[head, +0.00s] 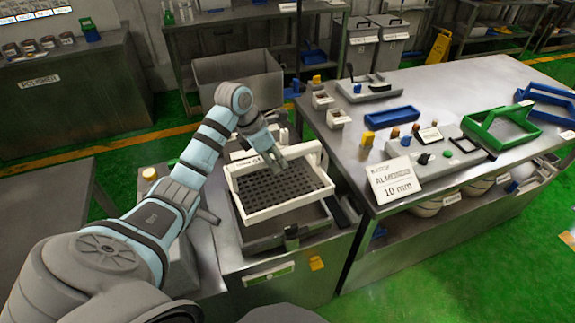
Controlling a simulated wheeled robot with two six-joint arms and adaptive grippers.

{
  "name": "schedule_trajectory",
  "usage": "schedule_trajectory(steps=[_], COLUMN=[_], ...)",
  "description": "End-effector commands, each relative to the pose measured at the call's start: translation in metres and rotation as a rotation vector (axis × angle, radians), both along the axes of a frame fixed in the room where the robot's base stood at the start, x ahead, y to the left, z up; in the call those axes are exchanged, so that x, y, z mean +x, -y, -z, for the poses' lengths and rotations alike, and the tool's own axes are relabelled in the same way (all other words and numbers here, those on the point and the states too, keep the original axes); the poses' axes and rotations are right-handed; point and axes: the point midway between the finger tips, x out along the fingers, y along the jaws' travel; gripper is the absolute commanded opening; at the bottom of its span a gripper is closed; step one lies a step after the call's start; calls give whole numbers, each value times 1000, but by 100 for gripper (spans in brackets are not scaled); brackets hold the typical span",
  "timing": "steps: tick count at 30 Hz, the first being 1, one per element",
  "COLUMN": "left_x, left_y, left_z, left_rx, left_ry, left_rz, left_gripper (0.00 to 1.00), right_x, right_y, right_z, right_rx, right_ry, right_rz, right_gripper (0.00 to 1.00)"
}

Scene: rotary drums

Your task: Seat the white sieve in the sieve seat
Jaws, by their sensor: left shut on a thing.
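The white sieve (262,214) has a white frame, a dark perforated mesh and a raised white handle bar. My left gripper (272,158) is shut on the handle bar at about its middle. The sieve is over the sieve seat (264,240), a grey metal frame on the machine in front of me. The seat's front and right parts show below and beside the sieve; the rest is hidden under it. The sieve looks a little above the seat, but I cannot tell whether its far edge touches. My right gripper is not in view.
A steel table (440,90) stands to the right with a green sieve (500,126), a blue sieve (548,98), a blue tray (391,117) and a 10 mm sign (393,181). A grey bin (238,78) stands behind the machine. Green floor is free at the lower right.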

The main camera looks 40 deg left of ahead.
Motion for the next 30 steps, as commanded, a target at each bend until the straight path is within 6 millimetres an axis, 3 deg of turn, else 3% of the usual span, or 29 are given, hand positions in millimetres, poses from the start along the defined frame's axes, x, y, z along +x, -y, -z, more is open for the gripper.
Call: schedule_trajectory(steps=[3, 16, 30], left_x=[-1, -4, -4], left_y=[0, -2, -1], left_z=[20, 19, 75], left_rx=[-2, 2, 1], left_ry=[11, 14, 15], left_rz=[74, 84, 82], left_gripper=[0, 0, 0], right_x=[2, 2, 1], right_y=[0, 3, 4], right_z=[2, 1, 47], right_rx=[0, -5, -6], right_ry=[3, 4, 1], right_rz=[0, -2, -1], right_gripper=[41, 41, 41])
